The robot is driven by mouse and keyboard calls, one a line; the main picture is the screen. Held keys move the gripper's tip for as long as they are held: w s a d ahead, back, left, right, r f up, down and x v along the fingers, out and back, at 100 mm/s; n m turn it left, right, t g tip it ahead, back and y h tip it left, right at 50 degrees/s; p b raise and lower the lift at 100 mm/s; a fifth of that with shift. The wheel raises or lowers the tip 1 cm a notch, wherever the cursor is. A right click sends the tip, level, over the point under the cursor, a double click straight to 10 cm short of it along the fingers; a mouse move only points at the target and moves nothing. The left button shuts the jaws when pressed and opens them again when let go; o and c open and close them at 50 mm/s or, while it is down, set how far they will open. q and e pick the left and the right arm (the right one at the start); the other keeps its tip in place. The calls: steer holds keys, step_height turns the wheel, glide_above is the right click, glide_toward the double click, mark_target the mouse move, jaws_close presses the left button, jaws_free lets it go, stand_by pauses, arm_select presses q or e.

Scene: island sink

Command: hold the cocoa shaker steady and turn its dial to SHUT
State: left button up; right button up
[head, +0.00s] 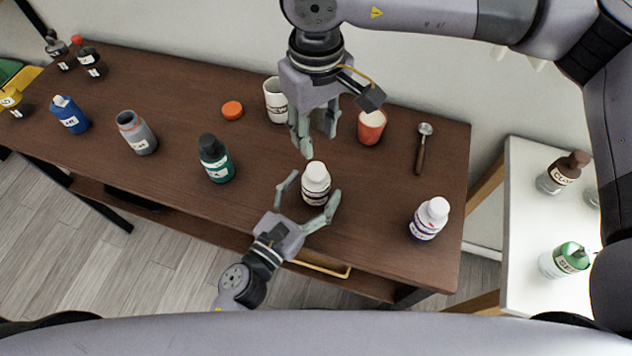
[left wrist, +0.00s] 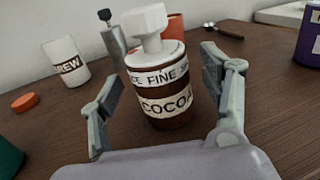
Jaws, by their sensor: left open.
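The cocoa shaker (head: 315,187) stands upright on the brown table, with a white top and a dark body. In the left wrist view its label reads COCOA (left wrist: 168,104). Its white dial knob (left wrist: 148,28) is on top, above a band (left wrist: 160,76) where FINE faces the camera and neighbouring words are cut off. My left gripper (head: 312,192) is open, with one finger on each side of the shaker; visible gaps separate the fingers from it in the wrist view. My right gripper (head: 319,143) is open and empty just behind and above the shaker, fingers pointing down.
An orange lid (head: 232,110) and teal bottle (head: 216,160) are left. A white-capped purple bottle (head: 428,220) is right. Bare tabletop separates them from the shaker.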

arm_select(q)
steer(key=shift+x, duration=0.85)
steer(key=c, duration=1.3)
steer(key=shift+c, duration=0.2)
stand_by(0.4)
